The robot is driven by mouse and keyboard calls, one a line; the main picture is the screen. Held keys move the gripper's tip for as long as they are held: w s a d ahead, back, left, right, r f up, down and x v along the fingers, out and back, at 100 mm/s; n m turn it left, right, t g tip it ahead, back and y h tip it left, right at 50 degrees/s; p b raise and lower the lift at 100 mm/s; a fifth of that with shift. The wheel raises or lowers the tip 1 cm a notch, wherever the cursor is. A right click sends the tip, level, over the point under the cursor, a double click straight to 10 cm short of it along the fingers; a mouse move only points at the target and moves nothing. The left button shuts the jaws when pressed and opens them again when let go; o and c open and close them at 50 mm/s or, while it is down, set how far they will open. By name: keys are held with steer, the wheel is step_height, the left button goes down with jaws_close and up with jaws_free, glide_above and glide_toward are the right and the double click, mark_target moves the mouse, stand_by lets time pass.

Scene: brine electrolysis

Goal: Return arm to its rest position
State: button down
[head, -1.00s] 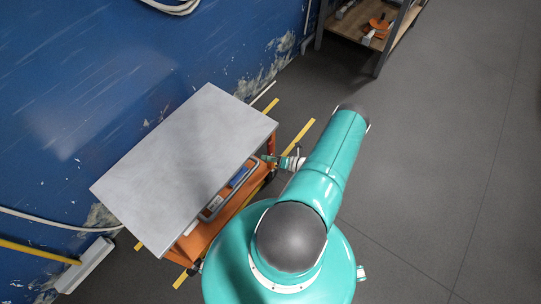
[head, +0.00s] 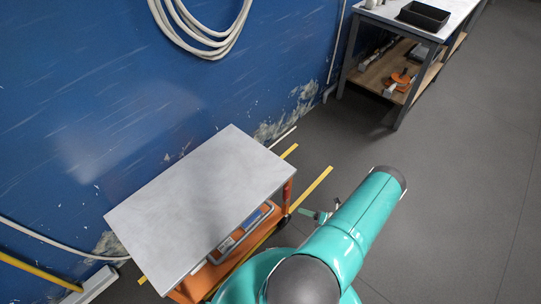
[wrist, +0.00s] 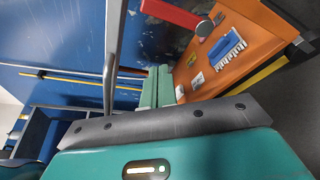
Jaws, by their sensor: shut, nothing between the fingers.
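My teal arm (head: 352,232) reaches up and to the right in the head view, over the floor to the right of the cart. My gripper (head: 305,213) sticks out from the arm's left side, just right of the cart's corner. In the wrist view its two teal fingers (wrist: 158,74) lie side by side, shut, with nothing seen between them. The fingers appear apart from the cart.
A cart with a grey top (head: 200,205) and orange lower shelf (wrist: 238,45) stands close left of my arm. The shelf holds a blue object (wrist: 225,47). A workbench (head: 440,25) with a black tray (head: 424,16) stands farther back. Floor at right is clear.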

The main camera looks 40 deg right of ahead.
steer(key=shift+r, duration=0.1)
steer(key=w+r+n+g+y, duration=0.25)
steer(key=w+r+n, duration=0.35)
steer(key=r, duration=0.4)
steer(key=w+r+n+g+y, duration=0.2)
steer(key=w+r+n+g, duration=0.3)
steer(key=r, duration=0.4)
steer(key=w+a+r+n+g+h, duration=0.1)
steer(key=w+a+r+n+g, duration=0.15)
steer(key=a+r+n, duration=0.55)
steer(key=w+a+r+n+g+h, duration=0.1)
steer(key=w+a+r+n+g, duration=0.2)
steer(key=r, duration=0.8)
steer(key=s+a+r+n+h, duration=0.1)
steer(key=a+r+n+h, duration=0.3)
steer(key=a+r+n, duration=0.85)
steer(key=s+a+r+n+t+h, duration=0.3)
steer(key=s+a+r+n, duration=0.6)
steer(key=s+a+r, duration=0.2)
steer(key=shift+s+a+r+t+h, duration=0.35)
steer(key=shift+a+r, duration=0.15)
steer(key=shift+a, duration=0.3)
steer(key=shift+a+n, duration=0.2)
steer(key=shift+n, duration=0.05)
